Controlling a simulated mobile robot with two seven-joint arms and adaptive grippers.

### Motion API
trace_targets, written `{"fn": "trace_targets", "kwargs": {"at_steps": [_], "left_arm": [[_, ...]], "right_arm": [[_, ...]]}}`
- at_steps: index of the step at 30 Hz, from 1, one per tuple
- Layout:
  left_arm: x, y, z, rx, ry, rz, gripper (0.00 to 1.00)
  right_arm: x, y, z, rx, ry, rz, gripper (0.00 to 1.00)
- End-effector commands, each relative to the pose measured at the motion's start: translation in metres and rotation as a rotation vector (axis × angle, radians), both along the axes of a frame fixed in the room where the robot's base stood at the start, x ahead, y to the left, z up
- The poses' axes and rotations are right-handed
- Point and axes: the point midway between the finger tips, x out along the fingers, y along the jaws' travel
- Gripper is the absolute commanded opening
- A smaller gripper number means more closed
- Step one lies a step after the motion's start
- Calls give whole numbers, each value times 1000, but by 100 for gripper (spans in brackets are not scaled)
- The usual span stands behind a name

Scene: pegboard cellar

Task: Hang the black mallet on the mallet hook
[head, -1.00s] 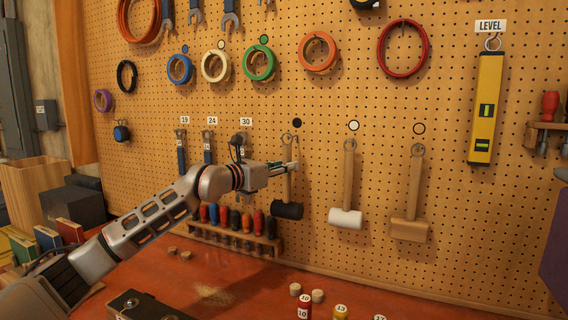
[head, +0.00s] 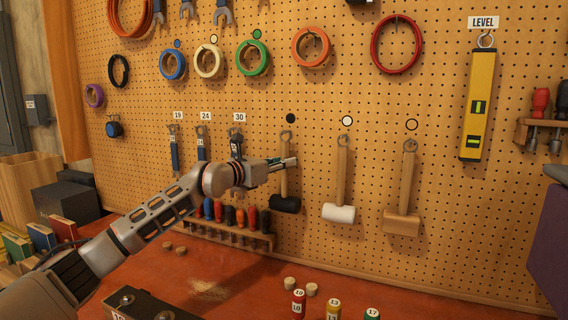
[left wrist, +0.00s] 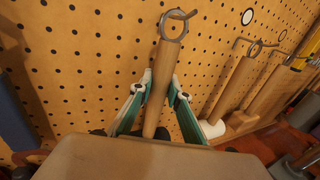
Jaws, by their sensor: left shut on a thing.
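The black mallet (head: 285,204) hangs upright in front of the pegboard, black head down, below a black dot. My left gripper (head: 289,163) is shut on its wooden handle, in the upper half. In the left wrist view the handle (left wrist: 159,95) stands between the teal-padded fingers (left wrist: 158,100). The metal ring (left wrist: 172,27) at the handle's top overlaps the mallet hook (left wrist: 180,13); the hook seems to pass through it, but I cannot tell whether the ring rests on it. The mallet's head is mostly hidden in the wrist view. My right gripper is not in view.
A white mallet (head: 339,213) and a wooden mallet (head: 402,222) hang to the right. Wrenches (head: 204,143) hang to the left. A screwdriver rack (head: 225,231) is below my left arm. The yellow level (head: 478,105) hangs further right. The red bench (head: 230,275) lies below.

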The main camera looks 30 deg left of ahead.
Motion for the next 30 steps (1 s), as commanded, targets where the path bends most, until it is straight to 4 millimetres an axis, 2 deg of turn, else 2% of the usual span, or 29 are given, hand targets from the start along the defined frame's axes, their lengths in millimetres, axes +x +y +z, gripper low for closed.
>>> {"fn": "trace_targets", "kwargs": {"at_steps": [12,13,15,25,30], "left_arm": [[0,0,2,0,-4,0,0],[0,0,2,0,-4,0,25],[0,0,2,0,-3,0,36],[-1,0,-2,0,3,0,36],[-13,5,-2,0,2,0,36]], "right_arm": [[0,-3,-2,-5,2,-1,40],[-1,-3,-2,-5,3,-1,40],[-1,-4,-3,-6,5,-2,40],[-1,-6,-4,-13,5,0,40],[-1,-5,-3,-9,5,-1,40]]}}
